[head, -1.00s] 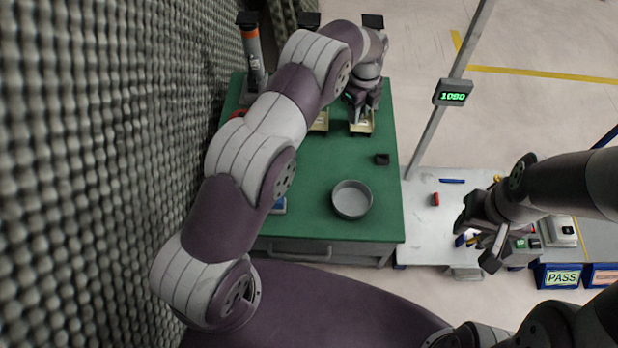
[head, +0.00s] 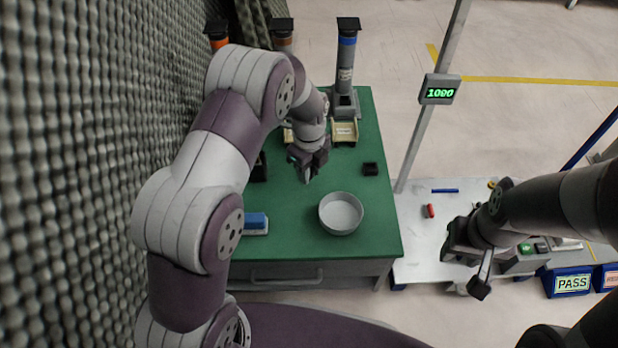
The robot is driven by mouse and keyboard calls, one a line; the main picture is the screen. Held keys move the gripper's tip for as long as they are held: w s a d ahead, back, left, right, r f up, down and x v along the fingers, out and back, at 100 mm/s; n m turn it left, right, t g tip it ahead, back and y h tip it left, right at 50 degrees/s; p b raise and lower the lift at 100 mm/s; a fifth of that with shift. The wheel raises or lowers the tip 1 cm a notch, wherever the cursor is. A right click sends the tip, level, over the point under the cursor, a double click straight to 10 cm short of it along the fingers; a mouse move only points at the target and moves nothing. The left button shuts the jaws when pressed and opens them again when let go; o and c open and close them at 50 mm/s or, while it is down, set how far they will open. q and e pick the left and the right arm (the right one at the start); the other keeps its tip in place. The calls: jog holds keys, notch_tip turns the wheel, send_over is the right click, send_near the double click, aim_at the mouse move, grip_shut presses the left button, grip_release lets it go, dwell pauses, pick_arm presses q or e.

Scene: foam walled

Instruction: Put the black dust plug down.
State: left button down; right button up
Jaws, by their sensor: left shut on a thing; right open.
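My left gripper (head: 307,174) is over the middle of the green table (head: 385,225), behind and to the left of the round grey bowl (head: 341,213). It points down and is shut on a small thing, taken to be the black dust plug. The plug is too small and too hidden by the dark fingers to make out. My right gripper (head: 466,270) is open over the white bench at the right, with nothing seen between its fingers.
A blue-and-white block (head: 256,223) lies left of the bowl. A blue-banded dispenser (head: 346,65) stands at the back with a cream tray (head: 344,132). A post with a display (head: 439,89) rises beside the table.

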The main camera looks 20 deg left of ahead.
pick_arm(q)
notch_tip(320, 180, down, 2)
jog(key=shift+r, duration=0.25)
jog(key=c, duration=0.9)
grip_release()
jog(key=shift+f, duration=0.15)
pick_arm(e)
jog(key=shift+f, duration=0.55)
pick_arm(q)
notch_tip(320, 180, up, 12)
jog(key=p, duration=0.7)
jog(key=s+a+r+n, duration=0.1)
jog(key=s+r+n, duration=0.1)
jog(key=s+n, duration=0.4)
jog(key=s+a+r+n+t, duration=0.1)
jog(key=s+r+n, duration=0.1)
jog(key=s+n, duration=0.4)
jog(key=s+a+r+n, duration=0.2)
jog(key=s+n, duration=0.5)
jog(key=n, duration=0.4)
jog(key=shift+r+n, duration=0.3)
jog(key=shift+r, duration=0.15)
pick_arm(e)
notch_tip(320, 180, up, 7)
